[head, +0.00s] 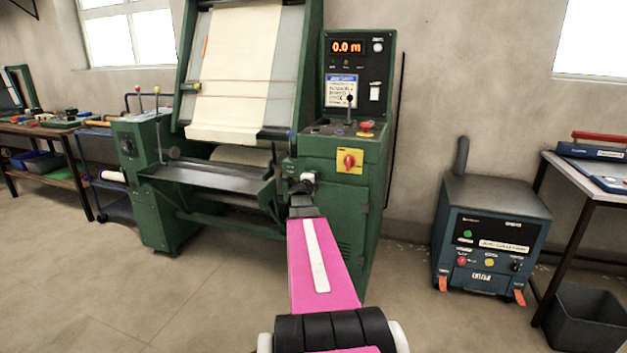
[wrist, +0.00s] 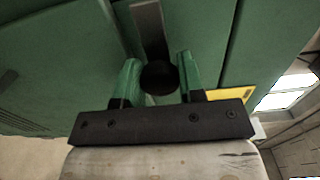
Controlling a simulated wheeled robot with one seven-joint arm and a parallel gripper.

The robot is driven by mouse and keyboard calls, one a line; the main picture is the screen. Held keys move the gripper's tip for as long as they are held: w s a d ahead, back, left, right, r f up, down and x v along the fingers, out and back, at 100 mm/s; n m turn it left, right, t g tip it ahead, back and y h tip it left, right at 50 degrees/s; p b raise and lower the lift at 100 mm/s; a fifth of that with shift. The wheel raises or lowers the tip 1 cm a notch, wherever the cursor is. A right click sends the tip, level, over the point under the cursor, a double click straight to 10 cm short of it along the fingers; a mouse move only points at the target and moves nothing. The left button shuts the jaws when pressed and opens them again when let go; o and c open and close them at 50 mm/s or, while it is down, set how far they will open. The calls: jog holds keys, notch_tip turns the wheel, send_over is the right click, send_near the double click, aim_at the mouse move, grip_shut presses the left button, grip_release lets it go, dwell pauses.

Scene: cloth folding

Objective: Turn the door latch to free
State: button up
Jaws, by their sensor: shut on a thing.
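The door latch (wrist: 149,28) shows in the wrist view as a grey metal bar with a dark round knob at its lower end, against green panels. My gripper (wrist: 160,76) has its two green fingers on either side of the knob and is shut on it. The bar runs nearly upright in the wrist view, leaning slightly. In the head view my gripper (head: 301,180) is at the front of the green machine (head: 340,215), below the control box. There my arm and gripper hide the latch, and I cannot make it out.
A yellow plate with a red rotary switch (head: 349,161) is just right of my gripper. A red stop button (head: 366,127) sits above it. A metal tray (head: 205,180) juts out at left. A blue wheeled unit (head: 490,235) stands at right. The floor in front is clear.

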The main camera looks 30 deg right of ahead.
dwell(0.3)
jog(key=o, duration=0.9)
jog(key=shift+s, duration=0.1)
jog(key=v, duration=1)
jog(key=shift+s+a, duration=0.25)
